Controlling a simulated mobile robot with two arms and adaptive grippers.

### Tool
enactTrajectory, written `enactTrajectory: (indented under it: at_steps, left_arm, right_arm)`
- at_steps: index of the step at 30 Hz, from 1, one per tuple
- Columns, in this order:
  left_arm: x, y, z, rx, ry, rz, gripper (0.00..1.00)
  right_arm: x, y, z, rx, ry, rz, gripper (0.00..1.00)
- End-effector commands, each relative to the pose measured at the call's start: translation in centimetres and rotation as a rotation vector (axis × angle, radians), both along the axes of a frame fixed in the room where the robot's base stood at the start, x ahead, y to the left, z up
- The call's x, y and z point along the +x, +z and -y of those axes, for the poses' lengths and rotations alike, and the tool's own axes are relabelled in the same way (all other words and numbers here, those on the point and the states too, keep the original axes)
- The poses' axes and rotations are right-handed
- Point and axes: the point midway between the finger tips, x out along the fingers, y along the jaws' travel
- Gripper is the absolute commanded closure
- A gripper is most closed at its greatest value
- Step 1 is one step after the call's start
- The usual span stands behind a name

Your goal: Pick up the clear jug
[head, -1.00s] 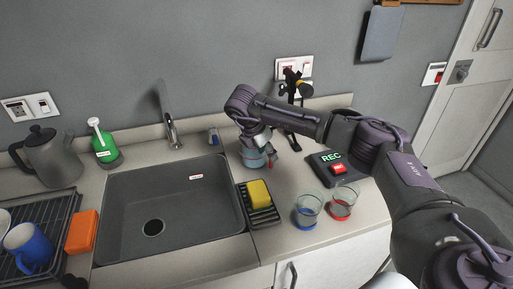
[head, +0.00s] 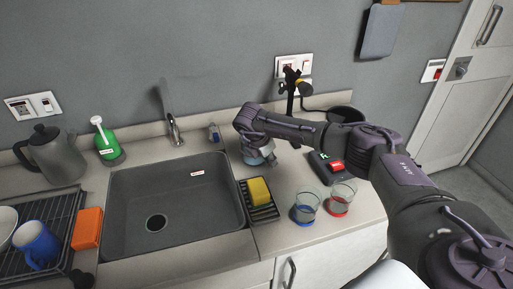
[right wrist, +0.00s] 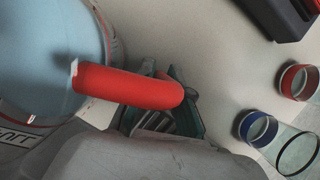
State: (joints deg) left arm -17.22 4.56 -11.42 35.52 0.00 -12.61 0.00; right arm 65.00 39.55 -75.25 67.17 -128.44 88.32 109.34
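The clear jug (right wrist: 45,60) looks pale blue and has a red handle (right wrist: 125,86) in the right wrist view. In the head view, the jug (head: 260,156) stands on the counter right of the sink, partly hidden by my right wrist. My right gripper (right wrist: 160,112) is at the bend of the handle, with its dark green fingers apart. The handle covers part of them, and contact cannot be told. In the head view the fingers are mostly hidden by my wrist.
The sink (head: 118,222) is left of the jug. A yellow sponge (head: 259,191) on a dark rack, blue-based (head: 304,209) and red-based (head: 341,199) glasses, and a REC box (head: 326,165) stand nearby. A black stand (head: 290,92) is behind my forearm.

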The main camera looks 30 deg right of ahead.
Motion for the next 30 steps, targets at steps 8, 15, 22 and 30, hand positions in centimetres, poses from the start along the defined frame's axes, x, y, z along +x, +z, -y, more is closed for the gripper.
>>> enactTrajectory:
  at_steps: [8, 15, 22, 30]
  left_arm:
    - [0.1, 0.0, 0.0, 0.0, 0.0, 0.002, 1.0]
    - [0.1, 0.0, 0.0, 0.0, 0.0, 0.002, 1.0]
    - [0.1, -0.5, 0.0, 0.0, 0.0, 0.002, 1.0]
    - [0.1, -2.3, 0.0, 0.0, 0.0, 0.002, 1.0]
  right_arm:
    - [0.0, 0.0, 0.0, 0.0, 0.0, 0.0, 1.0]
    - [0.1, 0.2, 0.0, 0.001, 0.0, 0.004, 1.0]
    - [0.2, 1.4, 0.0, 0.001, 0.0, 0.008, 1.0]
    - [0.2, 6.4, 0.0, 0.001, 0.0, 0.011, 1.0]
